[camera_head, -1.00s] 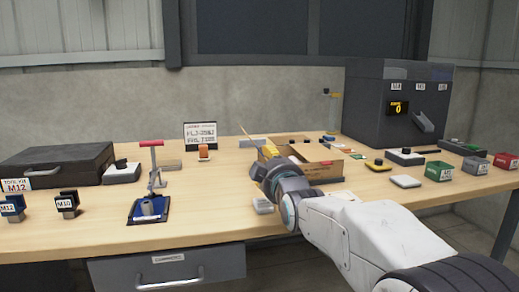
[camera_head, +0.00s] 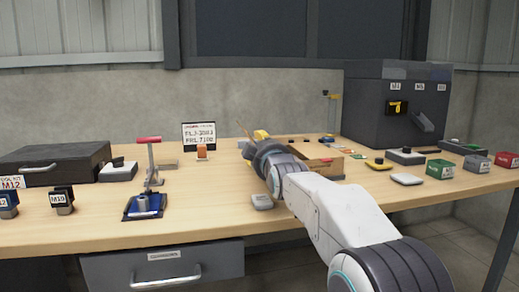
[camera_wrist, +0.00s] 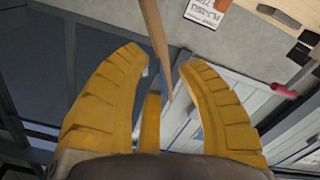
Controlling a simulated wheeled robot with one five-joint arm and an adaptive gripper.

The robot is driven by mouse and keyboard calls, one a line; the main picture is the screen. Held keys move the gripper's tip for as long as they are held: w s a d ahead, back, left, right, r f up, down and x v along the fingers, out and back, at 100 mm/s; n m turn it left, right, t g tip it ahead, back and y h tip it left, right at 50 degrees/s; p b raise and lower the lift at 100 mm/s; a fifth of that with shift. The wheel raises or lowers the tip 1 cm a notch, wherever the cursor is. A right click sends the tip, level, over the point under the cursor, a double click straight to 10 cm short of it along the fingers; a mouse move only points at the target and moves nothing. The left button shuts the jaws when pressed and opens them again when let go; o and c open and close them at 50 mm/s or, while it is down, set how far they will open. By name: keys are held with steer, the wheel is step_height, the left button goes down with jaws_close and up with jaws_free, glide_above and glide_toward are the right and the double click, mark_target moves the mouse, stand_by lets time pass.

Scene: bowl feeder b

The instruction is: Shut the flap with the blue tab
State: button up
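I cannot make out a flap with a blue tab for certain. The dark feeder machine (camera_head: 372,112) at the back right has several labelled panels and a grey chute or lever (camera_head: 428,122); no blue tab shows on it. A small blue piece (camera_head: 328,139) lies at the back near the open brown box (camera_head: 326,169). My gripper (camera_head: 254,138) is above the table, left of that box.
A red-handled press (camera_head: 148,160) stands on a dark blue base at left. A sign (camera_head: 199,135) stands at the back.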

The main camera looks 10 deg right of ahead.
steer(key=shift+w, duration=0.25)
jaws_close()
stand_by(0.3)
